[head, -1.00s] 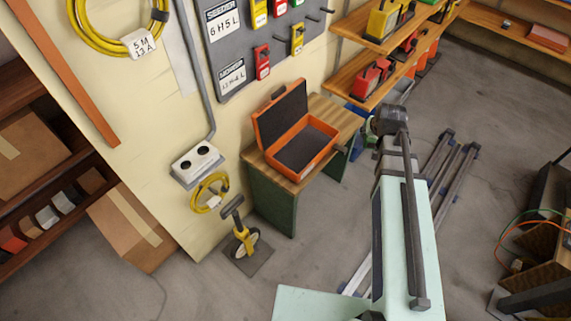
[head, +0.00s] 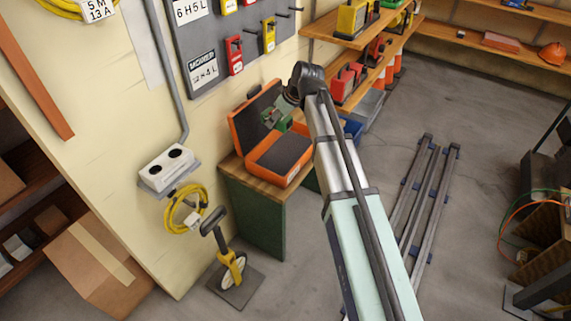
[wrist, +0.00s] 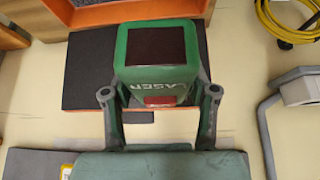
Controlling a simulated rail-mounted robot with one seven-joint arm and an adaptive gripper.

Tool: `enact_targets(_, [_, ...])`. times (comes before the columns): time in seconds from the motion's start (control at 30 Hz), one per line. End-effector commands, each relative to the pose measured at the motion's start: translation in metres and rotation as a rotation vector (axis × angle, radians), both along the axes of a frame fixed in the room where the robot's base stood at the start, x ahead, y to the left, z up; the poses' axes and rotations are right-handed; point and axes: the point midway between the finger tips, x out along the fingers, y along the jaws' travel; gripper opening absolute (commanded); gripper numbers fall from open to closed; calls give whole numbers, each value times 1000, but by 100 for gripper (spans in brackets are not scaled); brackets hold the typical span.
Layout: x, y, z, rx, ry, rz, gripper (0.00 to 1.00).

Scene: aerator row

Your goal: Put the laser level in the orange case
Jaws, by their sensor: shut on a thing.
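The orange case (head: 262,178) stands open on a small bench, its lid leaning back toward the wall and its dark-lined base showing no object in it. My gripper (wrist: 158,95) is shut on the green laser level (wrist: 155,62), with one finger on each side of it. The laser level has a dark top panel and a red patch. In the head view the level (head: 277,117) is held in front of the lid, beyond the base, partly hidden by my arm. I cannot tell whether it touches the case.
The case rests on a wooden bench (head: 232,168) with green sides. A measuring wheel (head: 232,268) stands left of it on the floor. A socket box (head: 166,168) and yellow cable (head: 183,212) are on the wall. Shelves (head: 355,85) with tools lie behind and to the right.

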Motion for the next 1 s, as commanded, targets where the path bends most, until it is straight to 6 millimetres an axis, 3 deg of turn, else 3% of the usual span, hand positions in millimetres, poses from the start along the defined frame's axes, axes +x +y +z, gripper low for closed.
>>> enact_targets(0.17, [0, 9, -9, 0, 1, 43, 0])
enact_targets(0.27, [-1, 9, -26, 0, 2, 44, 0])
enact_targets(0.73, [0, 9, -131, 0, 3, 42, 0])
enact_targets(1.0, [0, 9, -155, 1, 0, 42, 0])
